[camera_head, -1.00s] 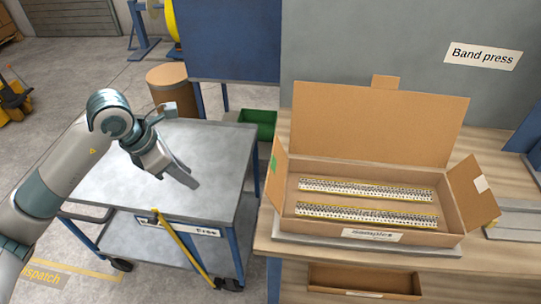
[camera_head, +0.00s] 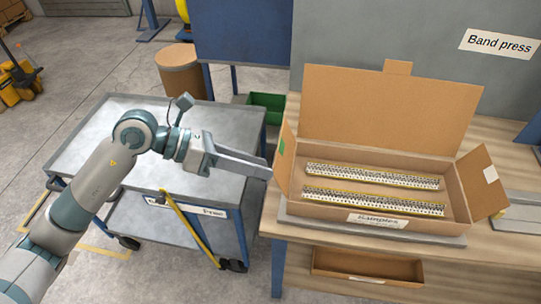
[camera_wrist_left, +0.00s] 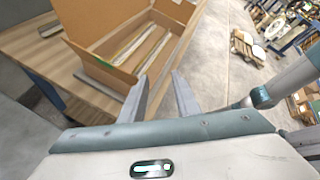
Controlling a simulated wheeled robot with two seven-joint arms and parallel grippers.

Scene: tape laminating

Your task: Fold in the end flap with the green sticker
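An open cardboard box (camera_head: 335,215) stands on the workbench, its large lid (camera_head: 385,112) raised at the back. The left end flap (camera_head: 285,165) stands up and leans outward, with a green sticker (camera_head: 282,147) on it. The right end flap (camera_head: 482,180) is splayed outward and bears a white label. My left gripper (camera_head: 270,171) is just left of the green-stickered flap; I cannot tell whether it touches. In the left wrist view its fingers (camera_wrist_left: 160,80) are apart and empty, near the box's near end flap (camera_wrist_left: 100,68). My right gripper is not in view.
Two speckled strips (camera_head: 372,176) lie inside the box. A grey metal cart (camera_head: 90,135) stands left of the wooden workbench (camera_head: 285,222), with a green bin (camera_head: 268,105) behind. A shallow cardboard tray (camera_head: 365,268) sits beneath the bench top.

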